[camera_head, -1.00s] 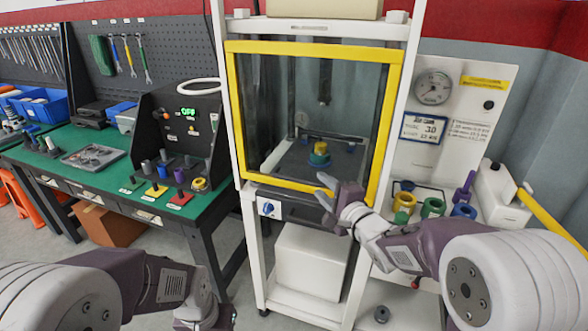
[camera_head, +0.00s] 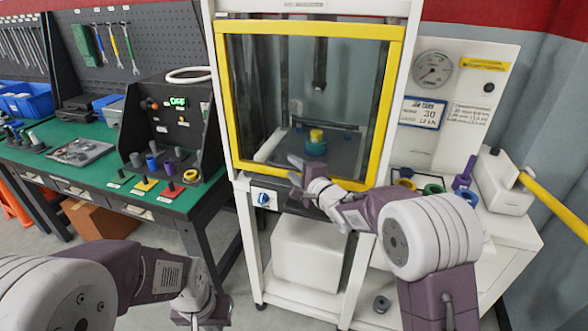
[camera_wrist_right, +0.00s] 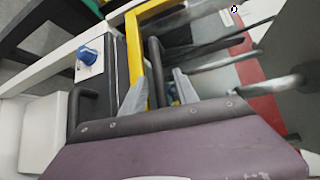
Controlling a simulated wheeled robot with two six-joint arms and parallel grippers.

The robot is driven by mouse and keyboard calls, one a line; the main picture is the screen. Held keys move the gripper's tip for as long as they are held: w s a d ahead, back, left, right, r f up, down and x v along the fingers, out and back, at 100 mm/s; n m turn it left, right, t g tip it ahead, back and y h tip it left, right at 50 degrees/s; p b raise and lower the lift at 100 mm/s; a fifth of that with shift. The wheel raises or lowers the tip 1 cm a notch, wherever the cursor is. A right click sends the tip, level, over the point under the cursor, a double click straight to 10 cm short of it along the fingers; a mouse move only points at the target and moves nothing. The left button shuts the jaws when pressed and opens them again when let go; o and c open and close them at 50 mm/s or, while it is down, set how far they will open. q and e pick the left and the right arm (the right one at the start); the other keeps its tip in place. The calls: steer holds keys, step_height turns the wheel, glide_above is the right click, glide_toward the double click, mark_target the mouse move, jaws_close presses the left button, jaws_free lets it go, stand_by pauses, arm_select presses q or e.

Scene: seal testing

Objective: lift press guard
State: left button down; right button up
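The press guard (camera_head: 300,27) is a clear panel in a yellow frame, down over the front of the white press. A blue-green part with a yellow top (camera_head: 316,144) shows behind it on the press bed. My right gripper (camera_head: 294,174) is at the guard's lower yellow bar. In the right wrist view, its two pale fingers (camera_wrist_right: 158,78) are apart, with a dark bar and part of the yellow frame (camera_wrist_right: 136,50) between them in the picture. I cannot tell whether they touch. My left gripper (camera_head: 204,308) is low in the head view, its fingers unclear.
A blue knob (camera_head: 264,199) is on the press front below the guard. A green bench (camera_head: 90,135) with tools and coloured parts stands left. A white side table (camera_head: 510,230) with coloured rings and a yellow-handled device stands right.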

steer(key=shift+w+a+f, duration=0.1)
steer(key=shift+w, duration=0.15)
jaws_close()
stand_by(1.3)
